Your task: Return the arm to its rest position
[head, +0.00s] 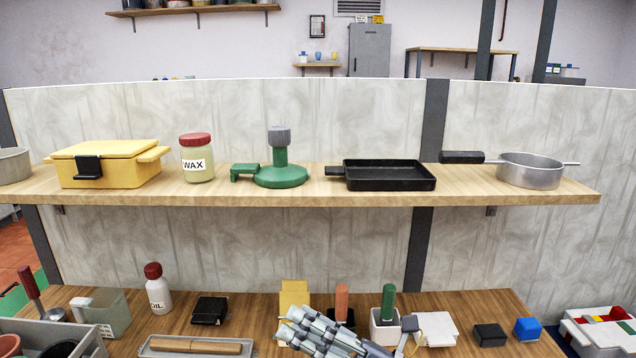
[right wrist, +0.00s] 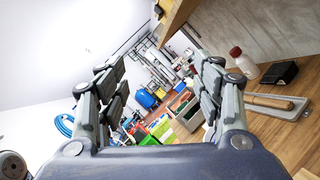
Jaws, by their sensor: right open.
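My right gripper (head: 290,326) is low in the middle of the head view, above the front of the lower wooden worktop (head: 470,310), with its fingers pointing left. In the right wrist view the same gripper (right wrist: 157,75) has its two fingers spread wide apart, with nothing between them. It appears clear of the things on the worktop, though its height above the wood is hard to judge. My left gripper is not in view.
Behind the gripper stand a white holder (head: 385,328) with a green-handled tool (head: 388,302) and a yellow item (head: 294,296). A tray (head: 160,346) lies to its left. An oil bottle (head: 158,294) stands farther left. A loaded shelf (head: 300,190) runs above.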

